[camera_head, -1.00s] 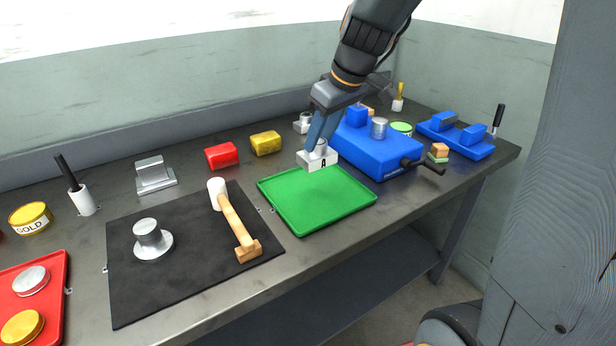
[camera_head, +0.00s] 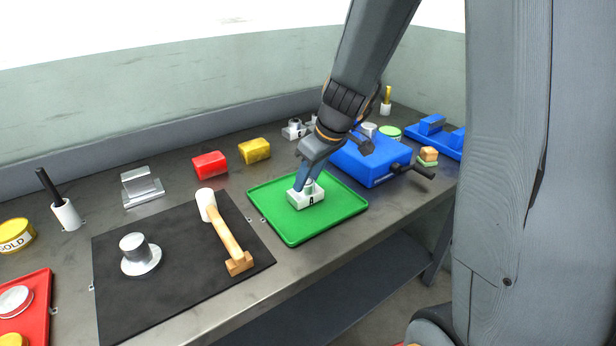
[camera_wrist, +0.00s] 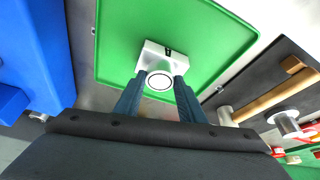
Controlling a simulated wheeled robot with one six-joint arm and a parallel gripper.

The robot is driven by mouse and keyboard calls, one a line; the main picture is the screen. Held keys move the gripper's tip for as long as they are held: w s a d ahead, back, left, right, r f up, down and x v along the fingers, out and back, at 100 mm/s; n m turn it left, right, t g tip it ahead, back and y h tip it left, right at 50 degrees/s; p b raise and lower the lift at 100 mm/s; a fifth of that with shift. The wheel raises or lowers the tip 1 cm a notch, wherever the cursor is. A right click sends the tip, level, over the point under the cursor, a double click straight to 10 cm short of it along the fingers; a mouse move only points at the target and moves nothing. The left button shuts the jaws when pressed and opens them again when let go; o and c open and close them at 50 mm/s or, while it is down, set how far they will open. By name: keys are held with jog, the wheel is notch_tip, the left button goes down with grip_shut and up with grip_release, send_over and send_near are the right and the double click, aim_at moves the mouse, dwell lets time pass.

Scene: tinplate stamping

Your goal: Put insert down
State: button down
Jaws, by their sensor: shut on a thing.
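The insert (camera_head: 302,199) is a light grey block marked "A" with a round post on top. My gripper (camera_head: 309,182) is shut on the insert's post from above. In the wrist view the insert (camera_wrist: 152,52) shows between the fingertips of my gripper (camera_wrist: 159,84), with green tray (camera_wrist: 215,45) behind it. The fingers hide part of the post.
A blue vise-like block (camera_head: 375,163) stands close at the tray's right. A black mat (camera_head: 180,262) with a mallet (camera_head: 228,238) and a grey flanged piece (camera_head: 140,255) lies left. Red (camera_head: 210,165) and yellow (camera_head: 254,151) blocks stand behind. The tray's right part is bare.

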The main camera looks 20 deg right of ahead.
jog(key=shift+f, duration=0.1)
jog(key=c, duration=1.2)
grip_release()
jog(key=shift+o, duration=0.2)
jog(key=v, duration=1.2)
jog(key=s+a+f+m+g+h, duration=0.2)
jog(key=s+f+m, duration=0.4)
jog(key=s+f, duration=0.7)
jog(key=s+g, duration=0.1)
jog(key=s, duration=0.1)
jog(key=shift+s+m, duration=0.25)
jog(key=shift+m, duration=0.05)
